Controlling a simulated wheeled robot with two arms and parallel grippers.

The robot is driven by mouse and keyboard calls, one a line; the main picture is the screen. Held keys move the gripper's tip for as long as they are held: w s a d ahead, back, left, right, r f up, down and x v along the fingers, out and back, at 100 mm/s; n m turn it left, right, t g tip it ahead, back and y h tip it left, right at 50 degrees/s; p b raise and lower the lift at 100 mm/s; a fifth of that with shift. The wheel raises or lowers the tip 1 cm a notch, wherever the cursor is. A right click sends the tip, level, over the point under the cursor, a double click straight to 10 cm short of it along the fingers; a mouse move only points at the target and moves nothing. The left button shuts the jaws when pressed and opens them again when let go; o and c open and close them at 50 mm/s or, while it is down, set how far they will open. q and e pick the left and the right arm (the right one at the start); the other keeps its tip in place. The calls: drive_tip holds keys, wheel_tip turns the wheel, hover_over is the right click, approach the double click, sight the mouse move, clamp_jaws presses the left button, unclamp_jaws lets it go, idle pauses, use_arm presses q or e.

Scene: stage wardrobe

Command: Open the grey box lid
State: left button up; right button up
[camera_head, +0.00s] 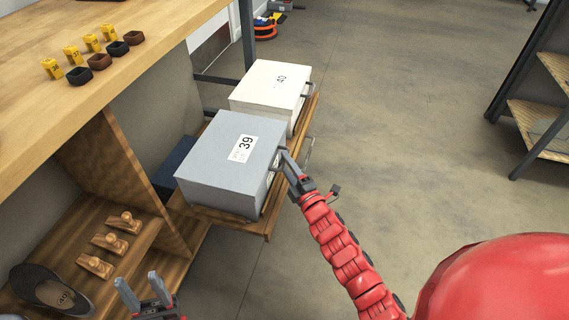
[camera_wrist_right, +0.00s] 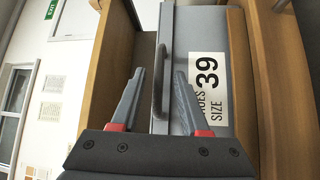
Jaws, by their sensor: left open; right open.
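The grey box (camera_head: 225,165), marked 39, stands on a wooden pull-out shelf (camera_head: 250,228). Its lid looks closed. In the right wrist view, its front (camera_wrist_right: 215,65) carries a "SIZE 39" label, and a grey handle (camera_wrist_right: 159,80) sticks out near the lid edge. My right gripper (camera_head: 282,155) is at the front of the box, fingers open. In the wrist view its fingertips (camera_wrist_right: 159,72) lie on either side of the handle in the picture; contact cannot be told. My left gripper (camera_head: 139,280) is open and empty, low at the left, away from the box.
A wooden counter (camera_head: 130,25) with small yellow and dark items is at upper left. Open floor (camera_head: 400,110) lies to the right.

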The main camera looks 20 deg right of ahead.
drive_tip(key=shift+w+a+r, duration=0.1)
drive_tip(key=shift+w+a, duration=0.05)
drive_tip(key=shift+w, duration=0.45)
clamp_jaws()
idle(1.1)
